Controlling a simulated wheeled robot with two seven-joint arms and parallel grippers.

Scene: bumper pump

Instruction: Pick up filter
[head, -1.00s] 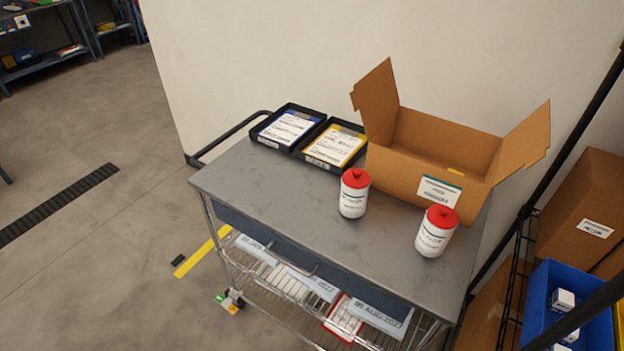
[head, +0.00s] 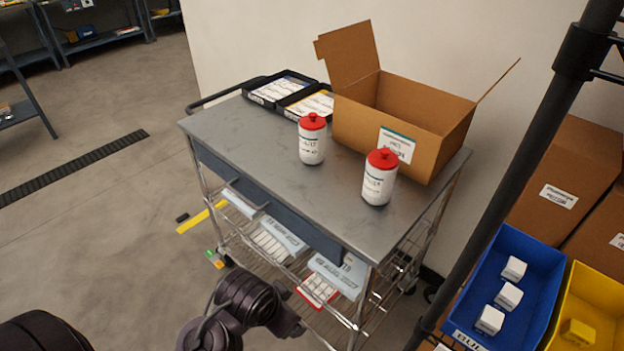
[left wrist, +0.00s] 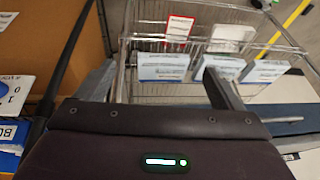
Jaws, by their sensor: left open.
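Two white filter canisters with red caps stand upright on the grey cart top (head: 250,165) in the head view. One filter (head: 312,145) is near the middle, and the other filter (head: 379,180) is closer to the right front corner. My left gripper (left wrist: 160,85) shows in the left wrist view with its two fingers apart and nothing between them. It faces the cart's wire shelf, apart from both filters. Neither filter shows in the left wrist view. My right gripper is not in view.
An open cardboard box (head: 420,110) and two black trays (head: 275,90) stand at the back of the cart. Packets lie on the wire shelf (head: 260,265) below. A dark rack post (head: 520,170), blue bin (head: 485,325) and yellow bin (head: 598,295) stand at the right.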

